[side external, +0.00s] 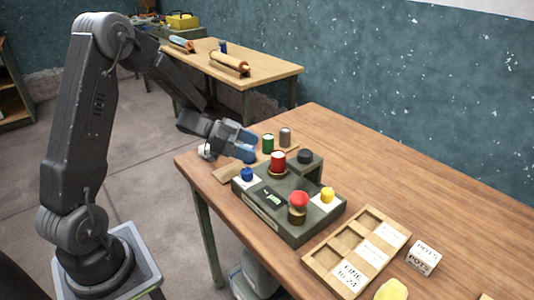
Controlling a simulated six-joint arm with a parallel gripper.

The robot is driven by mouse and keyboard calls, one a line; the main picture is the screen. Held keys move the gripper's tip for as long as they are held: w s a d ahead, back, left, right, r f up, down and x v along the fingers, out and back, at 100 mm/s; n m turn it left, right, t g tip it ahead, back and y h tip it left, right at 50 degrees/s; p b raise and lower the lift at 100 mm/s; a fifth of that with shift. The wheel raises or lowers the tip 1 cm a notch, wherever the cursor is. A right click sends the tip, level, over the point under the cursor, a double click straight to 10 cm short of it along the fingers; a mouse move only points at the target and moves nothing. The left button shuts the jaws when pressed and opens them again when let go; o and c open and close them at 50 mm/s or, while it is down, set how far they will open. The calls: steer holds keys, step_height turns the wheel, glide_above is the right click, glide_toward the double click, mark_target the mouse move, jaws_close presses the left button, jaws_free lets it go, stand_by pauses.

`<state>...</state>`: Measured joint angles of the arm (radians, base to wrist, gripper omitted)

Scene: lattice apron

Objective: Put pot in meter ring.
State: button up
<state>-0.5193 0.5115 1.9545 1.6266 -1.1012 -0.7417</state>
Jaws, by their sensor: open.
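Small cylindrical pots stand near my gripper (249,145): a green one (268,144) and a grey one (285,137) behind the dark green meter box, and a red one with a pale top (278,161) at the box's back edge. A brown ring-like base (277,173) shows under the red pot; I cannot tell whether this is the meter ring. The meter box (268,216) has a lit display (273,197). My gripper is open with blue fingertips, left of the green and red pots. Nothing shows between its fingers.
The box carries a blue knob (247,174), a yellow knob (327,195), a red-topped post (298,201) and a raised black knob (305,156). A wooden tray (322,261), a lettered white block (422,257) and a yellow lump (391,290) lie in front.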

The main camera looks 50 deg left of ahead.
step_height(320, 180, up, 14)
steer(key=s+n+t+y, duration=0.1)
steer(key=n+t+y, duration=0.4)
steer(key=y, duration=0.6)
steer(key=s+d+n+g, duration=0.2)
steer(key=s+d+g, duration=0.2)
steer(key=s, duration=0.6)
steer(key=s+d+n+g+h, duration=0.1)
steer(key=s+d+g, duration=0.3)
steer(key=s+d, duration=0.4)
steer(key=s+n, duration=0.1)
steer(key=s, duration=0.2)
steer(key=shift+s+f+g+h, duration=0.25)
steer(key=shift+g+h, duration=0.05)
steer(key=shift+g, duration=0.1)
